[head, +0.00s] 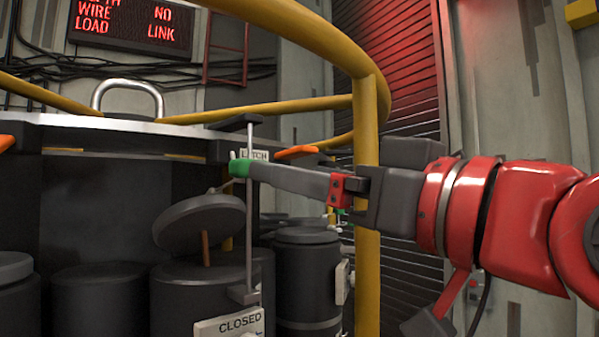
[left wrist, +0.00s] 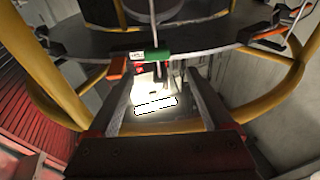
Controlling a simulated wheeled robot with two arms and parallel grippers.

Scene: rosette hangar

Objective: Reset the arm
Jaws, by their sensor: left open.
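My red left arm (head: 525,215) comes in from the right side of the head view, stretched toward the round dark platform. My left gripper (head: 256,172) is open, with its grey fingers pointing left at a green grip beside the LATCH label (head: 254,155). In the left wrist view the gripper (left wrist: 154,82) has its fingers wide apart with nothing held between them. The green grip (left wrist: 150,53) lies just beyond the fingertips at the platform edge; I cannot tell whether they touch it. My right gripper is not in view.
A yellow rail (head: 367,230) curves around the platform, and its post stands by my left gripper. Dark canisters (head: 305,270) stand below, one with a tilted lid (head: 200,222). A thin upright rod (head: 249,215) passes near the fingertips. A CLOSED plate (head: 230,325) is lower down.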

